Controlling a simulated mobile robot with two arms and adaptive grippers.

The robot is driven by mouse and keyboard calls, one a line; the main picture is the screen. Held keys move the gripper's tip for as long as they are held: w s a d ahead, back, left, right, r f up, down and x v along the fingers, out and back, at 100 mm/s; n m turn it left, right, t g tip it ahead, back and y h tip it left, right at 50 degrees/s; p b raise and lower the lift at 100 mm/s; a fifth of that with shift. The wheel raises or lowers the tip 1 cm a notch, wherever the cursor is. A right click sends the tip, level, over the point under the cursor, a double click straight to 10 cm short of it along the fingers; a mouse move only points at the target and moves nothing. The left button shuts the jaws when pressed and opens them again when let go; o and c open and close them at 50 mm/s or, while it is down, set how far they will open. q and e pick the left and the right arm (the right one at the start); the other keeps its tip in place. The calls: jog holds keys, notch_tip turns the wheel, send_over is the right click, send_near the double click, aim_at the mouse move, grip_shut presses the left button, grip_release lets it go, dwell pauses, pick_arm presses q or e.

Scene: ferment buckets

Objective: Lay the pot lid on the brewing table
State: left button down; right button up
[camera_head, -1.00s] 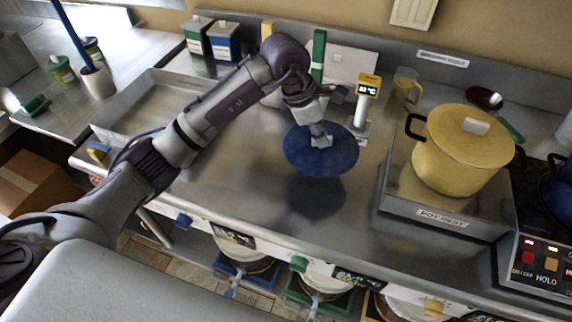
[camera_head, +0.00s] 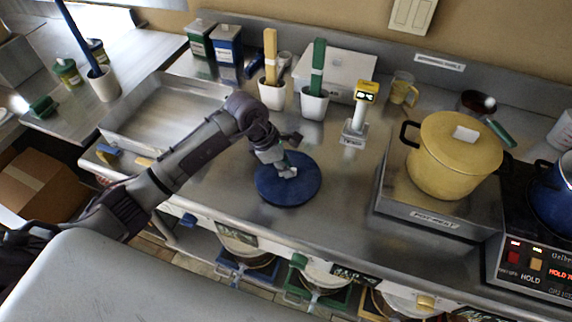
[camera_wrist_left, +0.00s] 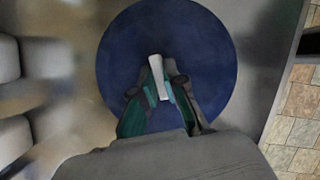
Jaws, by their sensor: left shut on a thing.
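The blue round pot lid (camera_head: 301,188) is low at the steel brewing table (camera_head: 335,205), left of the pot rest. It looks flat, and I cannot tell for sure whether it touches the surface. My left gripper (camera_head: 287,172) is above the lid, shut on its pale handle. In the left wrist view the lid (camera_wrist_left: 205,45) fills the middle, with its white handle (camera_wrist_left: 158,76) between the fingers of my gripper (camera_wrist_left: 159,95). My right gripper is in no view.
A yellow pot (camera_head: 455,160) with its lid stands on the pot rest (camera_head: 440,208) at right. A blue pot (camera_head: 553,190) stands on the hob. A thermometer stand (camera_head: 355,130) and white holders (camera_head: 314,104) are behind. A steel tray (camera_head: 130,130) is at left. The table's front edge is near the lid.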

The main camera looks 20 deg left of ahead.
pick_arm(q)
jog(key=shift+f, duration=0.2)
jog(key=c, duration=1.2)
grip_release()
jog(key=shift+r, duration=0.1)
jog(key=shift+r, duration=0.15)
jog(key=shift+a+r, duration=0.15)
jog(key=shift+r, duration=0.15)
jog(key=b+v, duration=0.2)
jog(key=v, duration=0.9)
jog(key=shift+r, duration=0.1)
